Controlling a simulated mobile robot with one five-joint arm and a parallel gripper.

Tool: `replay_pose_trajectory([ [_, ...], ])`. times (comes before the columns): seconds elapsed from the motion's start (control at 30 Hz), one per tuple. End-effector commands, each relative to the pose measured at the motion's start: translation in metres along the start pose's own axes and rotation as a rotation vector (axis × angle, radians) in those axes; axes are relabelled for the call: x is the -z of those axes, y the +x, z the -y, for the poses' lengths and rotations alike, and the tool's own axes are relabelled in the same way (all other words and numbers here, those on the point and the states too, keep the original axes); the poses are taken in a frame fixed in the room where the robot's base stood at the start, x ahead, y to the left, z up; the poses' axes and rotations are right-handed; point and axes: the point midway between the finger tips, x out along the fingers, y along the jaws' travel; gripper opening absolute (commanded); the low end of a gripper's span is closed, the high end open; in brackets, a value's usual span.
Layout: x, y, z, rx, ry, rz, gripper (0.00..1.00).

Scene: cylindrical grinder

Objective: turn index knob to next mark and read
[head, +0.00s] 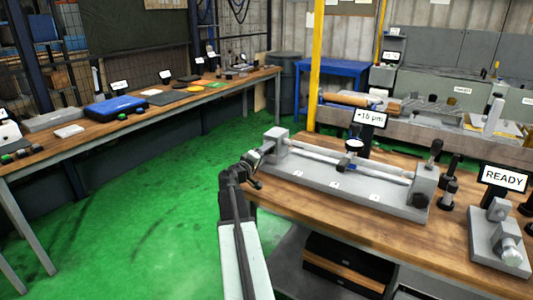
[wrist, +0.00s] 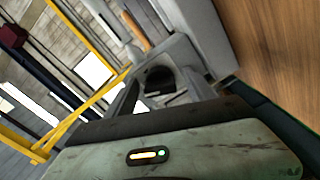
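A long grey bench fixture (head: 340,189) lies on the wooden workbench. A slim shaft (head: 318,157) runs between its left end block (head: 278,143) and its right end block (head: 423,186). A dial gauge (head: 354,145) stands at mid-shaft. The screen behind it (head: 370,118) appears to read "+15 µm". My gripper (head: 257,160) is at the outer left side of the left block. The index knob cannot be made out for certain in the head view. In the wrist view, a dark round part (wrist: 158,80) sits against grey metal ahead of my gripper; finger opening and contact are unclear.
A "READY" screen (head: 503,179) and a small grey device (head: 498,240) stand at the right of the workbench (head: 300,206). A yellow post (head: 315,65) rises behind. A long side bench (head: 130,120) holds assorted items. Green floor (head: 150,200) is clear at left.

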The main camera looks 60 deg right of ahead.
Motion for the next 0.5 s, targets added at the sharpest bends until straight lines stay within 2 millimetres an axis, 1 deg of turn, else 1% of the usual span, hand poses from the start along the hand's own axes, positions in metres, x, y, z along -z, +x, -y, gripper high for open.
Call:
replay_pose_trajectory([
  [0.2,0.001,0.000,0.000,-0.001,-0.002,-0.002,0.62],
  [0.3,0.001,-0.003,-0.001,-0.001,-0.002,-0.002,0.62],
  [0.37,0.000,-0.008,-0.001,-0.001,-0.002,-0.003,0.62],
  [0.47,-0.001,-0.023,-0.001,-0.001,-0.002,-0.002,0.62],
  [0.5,-0.001,-0.031,-0.001,0.000,-0.002,-0.004,0.62],
])
